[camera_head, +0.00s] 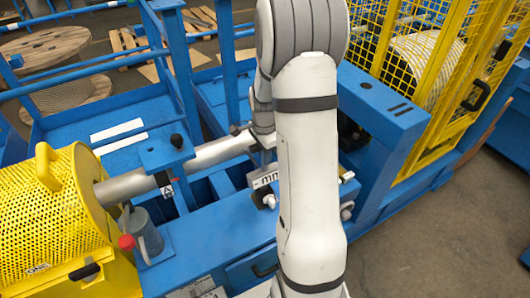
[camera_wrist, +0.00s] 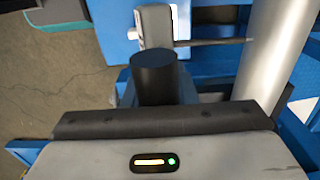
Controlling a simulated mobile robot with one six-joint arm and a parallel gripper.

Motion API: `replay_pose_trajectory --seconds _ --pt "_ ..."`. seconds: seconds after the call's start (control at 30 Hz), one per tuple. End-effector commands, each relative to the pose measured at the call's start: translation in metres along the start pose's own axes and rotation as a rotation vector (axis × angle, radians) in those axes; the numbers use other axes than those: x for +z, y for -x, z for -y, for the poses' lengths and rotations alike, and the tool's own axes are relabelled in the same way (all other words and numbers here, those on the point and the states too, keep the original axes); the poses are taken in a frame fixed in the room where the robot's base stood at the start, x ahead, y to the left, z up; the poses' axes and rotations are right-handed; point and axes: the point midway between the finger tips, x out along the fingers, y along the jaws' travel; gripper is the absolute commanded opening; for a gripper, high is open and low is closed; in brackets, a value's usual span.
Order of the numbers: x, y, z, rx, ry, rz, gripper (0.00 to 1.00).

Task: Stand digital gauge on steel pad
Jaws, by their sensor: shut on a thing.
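The digital gauge (camera_wrist: 155,27) seems to be the grey block with a pale edge and a thin rod running right, in the wrist view. A black round post (camera_wrist: 155,72) stands between it and my gripper (camera_wrist: 160,100), whose grey body fills the bottom. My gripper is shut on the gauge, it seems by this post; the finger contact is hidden. In the head view my arm covers most of the gripper. A white plate marked "mm" (camera_head: 265,179) shows just left of the arm; I cannot tell whether it belongs to the gauge. I cannot pick out the steel pad.
A silver shaft (camera_head: 222,152) runs from the yellow perforated guard (camera_head: 62,215) towards my arm. A blue post bracket (camera_head: 166,152) rises beside the shaft. A yellow mesh cage (camera_head: 440,60) is at right.

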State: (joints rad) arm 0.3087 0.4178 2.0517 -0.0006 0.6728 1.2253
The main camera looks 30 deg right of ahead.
Motion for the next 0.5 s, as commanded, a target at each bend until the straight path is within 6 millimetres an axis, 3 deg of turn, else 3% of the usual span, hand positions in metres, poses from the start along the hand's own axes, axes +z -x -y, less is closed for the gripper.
replay_pose_trajectory --seconds 0.5 --pt "-0.0010 -0.0025 0.0009 -0.004 -0.001 -0.001 0.00"
